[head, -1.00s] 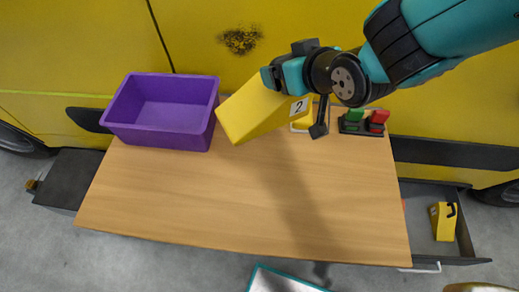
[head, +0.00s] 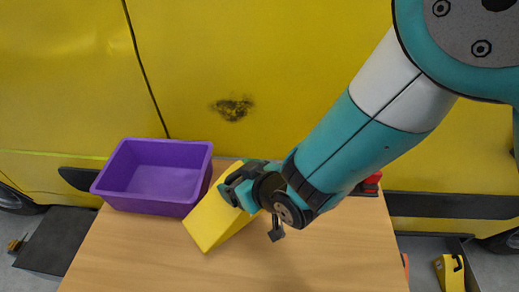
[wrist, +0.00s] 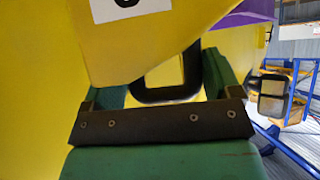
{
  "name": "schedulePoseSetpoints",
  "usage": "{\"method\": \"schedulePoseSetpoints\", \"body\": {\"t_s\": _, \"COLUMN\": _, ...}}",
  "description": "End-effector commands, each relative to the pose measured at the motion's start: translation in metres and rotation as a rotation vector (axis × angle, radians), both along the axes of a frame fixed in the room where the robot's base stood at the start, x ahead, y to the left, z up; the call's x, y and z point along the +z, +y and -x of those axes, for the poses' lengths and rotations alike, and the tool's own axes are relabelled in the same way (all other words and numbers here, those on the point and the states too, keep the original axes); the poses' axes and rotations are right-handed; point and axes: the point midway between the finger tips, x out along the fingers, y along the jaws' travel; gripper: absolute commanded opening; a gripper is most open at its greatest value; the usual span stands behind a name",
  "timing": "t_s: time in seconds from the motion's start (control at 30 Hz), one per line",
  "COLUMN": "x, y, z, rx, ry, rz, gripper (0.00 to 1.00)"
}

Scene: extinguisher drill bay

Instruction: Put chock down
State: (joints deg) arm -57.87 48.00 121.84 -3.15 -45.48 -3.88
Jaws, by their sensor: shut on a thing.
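A yellow wedge-shaped chock (head: 213,222) is in my gripper (head: 236,187), just right of the purple bin in the head view. My gripper is shut on the chock's dark handle. The chock is low over the wooden table (head: 290,262); I cannot tell whether it touches the top. In the wrist view the chock (wrist: 140,50) fills the upper left, with part of a white label on it. The black handle (wrist: 172,85) shows between the green fingers. My arm hides the far right part of the table.
An empty purple bin (head: 188,207) stands at the table's left. A red-topped item (head: 370,184) is partly hidden behind my arm. Another yellow chock (head: 449,272) lies in an open drawer at lower right. A yellow vehicle side (head: 300,70) stands behind the table. The table's front middle is clear.

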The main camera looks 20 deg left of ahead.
Motion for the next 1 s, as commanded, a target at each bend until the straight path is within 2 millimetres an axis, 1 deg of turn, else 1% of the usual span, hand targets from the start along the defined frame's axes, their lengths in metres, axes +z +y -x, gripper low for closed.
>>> {"method": "schedulePoseSetpoints", "body": {"t_s": 0.2, "x": -0.016, "y": 0.002, "z": 0.0, "rx": 0.003, "ry": -0.002, "rz": -0.005, "gripper": 0.0}}
{"method": "schedulePoseSetpoints", "body": {"t_s": 0.4, "x": -0.042, "y": 0.002, "z": 0.0, "rx": 0.002, "ry": 0.0, "rz": -0.003, "gripper": 0.0}}
{"method": "schedulePoseSetpoints", "body": {"t_s": 0.47, "x": -0.047, "y": 0.002, "z": 0.0, "rx": 0.002, "ry": -0.001, "rz": -0.004, "gripper": 0.0}}
{"method": "schedulePoseSetpoints", "body": {"t_s": 0.87, "x": -0.053, "y": 0.002, "z": 0.0, "rx": 0.002, "ry": -0.002, "rz": -0.006, "gripper": 0.0}}
{"method": "schedulePoseSetpoints", "body": {"t_s": 0.9, "x": -0.054, "y": 0.001, "z": 0.001, "rx": 0.002, "ry": -0.001, "rz": -0.002, "gripper": 0.9}}
{"method": "schedulePoseSetpoints", "body": {"t_s": 0.93, "x": -0.054, "y": 0.001, "z": 0.001, "rx": 0.002, "ry": -0.001, "rz": -0.002, "gripper": 0.97}}
{"method": "schedulePoseSetpoints", "body": {"t_s": 0.97, "x": -0.053, "y": 0.001, "z": 0.001, "rx": 0.002, "ry": -0.001, "rz": -0.002, "gripper": 1.0}}
{"method": "schedulePoseSetpoints", "body": {"t_s": 1.0, "x": -0.053, "y": 0.001, "z": 0.001, "rx": 0.002, "ry": -0.001, "rz": -0.002, "gripper": 1.0}}
